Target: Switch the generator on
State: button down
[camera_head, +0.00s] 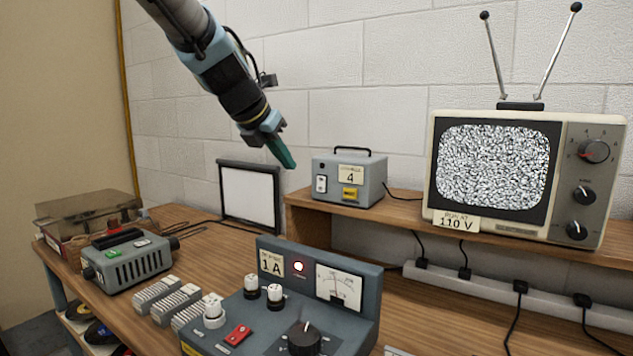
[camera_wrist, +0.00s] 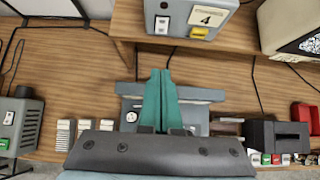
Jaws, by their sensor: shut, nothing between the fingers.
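No readable label says generator, so I cannot tell for sure which device it is. A grey box marked 4 (camera_head: 372,172) with a top handle stands on the raised shelf. Its front has a white switch (camera_head: 321,184) and a yellow plate (camera_head: 350,194). The box also shows at the top of the wrist view (camera_wrist: 222,33). A grey vented unit (camera_head: 140,268) with a handle and green parts sits at the left. A blue-grey console (camera_head: 370,275) has a lit lamp, a meter and a black knob. My gripper (camera_head: 288,162), with teal fingers, is shut and empty, in the air left of the box.
A television (camera_head: 440,165) showing static stands on the shelf (camera_head: 400,222), with a "110 V" tag. A power strip (camera_head: 480,285) with plugs runs below. A dark-framed white panel (camera_head: 250,196) and a brown-lidded case (camera_head: 85,212) stand on the bench.

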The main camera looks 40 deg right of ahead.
dwell(0.3)
jog(key=p, duration=0.1)
send_near(320, 191)
notch_tip(320, 191, down, 5)
jog(key=d, duration=0.2)
jog(key=shift+w+d+p, duration=0.45)
jog(key=shift+d, duration=0.45)
jog(key=shift+d+f+b, duration=0.15)
jog(key=shift+f+b, duration=0.25)
jog(key=shift+b, duration=0.8)
jog(key=shift+r+p, duration=0.35)
